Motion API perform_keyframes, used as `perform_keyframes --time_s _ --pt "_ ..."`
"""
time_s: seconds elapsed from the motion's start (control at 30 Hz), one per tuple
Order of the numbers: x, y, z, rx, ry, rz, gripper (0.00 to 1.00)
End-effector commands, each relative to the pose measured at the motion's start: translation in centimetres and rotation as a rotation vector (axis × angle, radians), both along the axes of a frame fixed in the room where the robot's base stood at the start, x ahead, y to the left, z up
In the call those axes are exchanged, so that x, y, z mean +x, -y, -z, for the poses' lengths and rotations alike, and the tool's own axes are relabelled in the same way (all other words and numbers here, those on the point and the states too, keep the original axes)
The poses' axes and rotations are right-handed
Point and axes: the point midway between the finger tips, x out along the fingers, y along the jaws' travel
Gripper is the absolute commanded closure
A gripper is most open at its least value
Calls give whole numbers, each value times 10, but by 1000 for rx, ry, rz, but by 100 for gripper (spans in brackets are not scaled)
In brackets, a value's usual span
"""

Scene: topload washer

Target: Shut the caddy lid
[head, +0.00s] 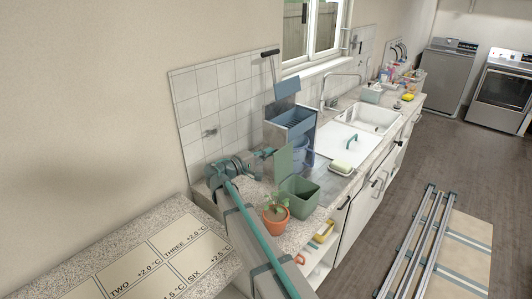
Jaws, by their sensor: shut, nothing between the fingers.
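The green caddy (301,195) stands on the counter with its top open. Its lighter green lid (284,163) stands raised, close to upright, at the caddy's back left edge. My gripper (269,152) is shut and empty, just left of the upper part of the lid. It looks close to the lid, but I cannot tell whether they touch.
A potted plant (275,213) stands in front of the caddy on the left.

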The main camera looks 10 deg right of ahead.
Motion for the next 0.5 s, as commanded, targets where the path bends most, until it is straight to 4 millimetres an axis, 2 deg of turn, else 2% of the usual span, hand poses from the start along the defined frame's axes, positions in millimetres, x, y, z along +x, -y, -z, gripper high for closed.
perform_keyframes --time_s 0.27,0.5 --pt "-2 1 0 13 16 0 100" --pt "-12 9 -2 78 96 1 100"
